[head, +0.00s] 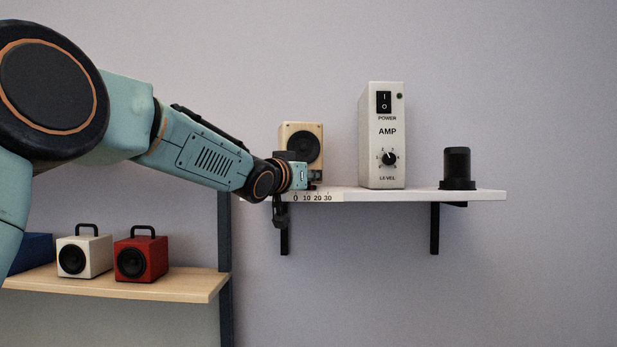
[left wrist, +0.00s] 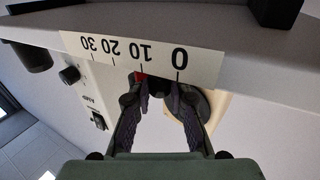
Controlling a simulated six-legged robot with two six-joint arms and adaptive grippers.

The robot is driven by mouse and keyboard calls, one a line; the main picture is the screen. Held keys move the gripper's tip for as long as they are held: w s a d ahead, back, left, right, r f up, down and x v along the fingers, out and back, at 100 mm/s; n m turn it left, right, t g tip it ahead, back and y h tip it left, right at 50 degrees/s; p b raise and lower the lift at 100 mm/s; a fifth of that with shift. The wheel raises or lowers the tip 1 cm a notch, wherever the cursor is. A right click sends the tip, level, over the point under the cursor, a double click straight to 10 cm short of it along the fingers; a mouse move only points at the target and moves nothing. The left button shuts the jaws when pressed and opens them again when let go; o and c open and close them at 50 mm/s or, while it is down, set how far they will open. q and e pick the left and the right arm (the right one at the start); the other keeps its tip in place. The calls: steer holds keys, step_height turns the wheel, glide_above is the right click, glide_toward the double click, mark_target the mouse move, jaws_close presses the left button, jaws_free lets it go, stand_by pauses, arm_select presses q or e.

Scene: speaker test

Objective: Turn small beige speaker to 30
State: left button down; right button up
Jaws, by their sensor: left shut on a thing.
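The small beige speaker (head: 287,140) stands upright at the left end of the white wall shelf, its dark round cone facing out. It also shows upside down in the left wrist view (left wrist: 218,107), behind my fingers. A white scale (head: 312,198) marked 0, 10, 20, 30 runs along the shelf's front edge below it. My left gripper (left wrist: 159,90) is shut on a small dark part below the speaker, whose shape is mostly hidden by the fingers. A red mark (left wrist: 140,76) shows beside the fingertip, close to the 10 line. My right gripper is not in view.
A white AMP box (head: 388,150) with switch and level knob stands right of the speaker on the shelf (head: 425,196). A black cylinder (head: 457,165) stands farther right. A lower wooden shelf (head: 190,284) holds a white speaker (head: 97,250) and a red speaker (head: 157,253).

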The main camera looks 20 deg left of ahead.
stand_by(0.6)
arm_select(q)
steer(key=c, duration=1.8)
jaws_free()
steer(key=o, duration=0.5)
steer(key=shift+s+d+r, duration=0.1)
steer(key=shift+s+d, duration=0.1)
steer(key=shift+s, duration=0.05)
steer(key=shift+o, duration=0.2)
steer(key=shift+w+a, duration=0.15)
steer(key=s, duration=0.7)
steer(key=shift+s+a, duration=0.2)
steer(key=shift+d, duration=0.1)
